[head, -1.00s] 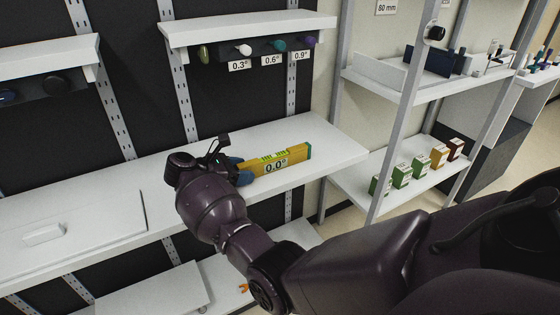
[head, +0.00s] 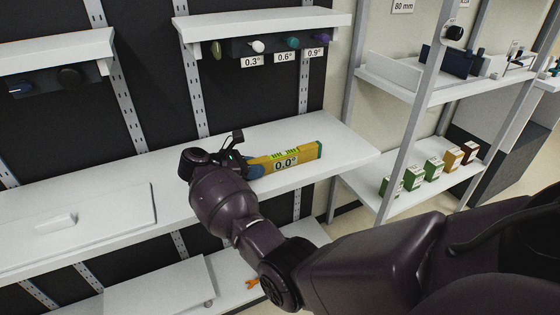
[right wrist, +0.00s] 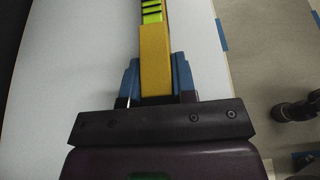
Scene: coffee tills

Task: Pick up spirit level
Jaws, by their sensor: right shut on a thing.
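The spirit level (head: 300,158) is a yellow bar with a green vial strip and a "0.0°" display, at the white shelf (head: 345,150) in the head view. My right gripper (head: 254,171) is shut on its left end, with blue fingers on both sides. In the right wrist view the yellow level (right wrist: 155,60) runs straight out between the blue fingertips (right wrist: 156,82). Whether the level touches the shelf or is just above it, I cannot tell. My left gripper is out of view.
Knobs labelled 0.3°, 0.6° and 0.9° (head: 316,53) hang under an upper shelf (head: 260,25) behind. A flat white panel with a block (head: 55,222) lies at the left. Small boxes (head: 433,168) stand on a right rack. The shelf right of the level is clear.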

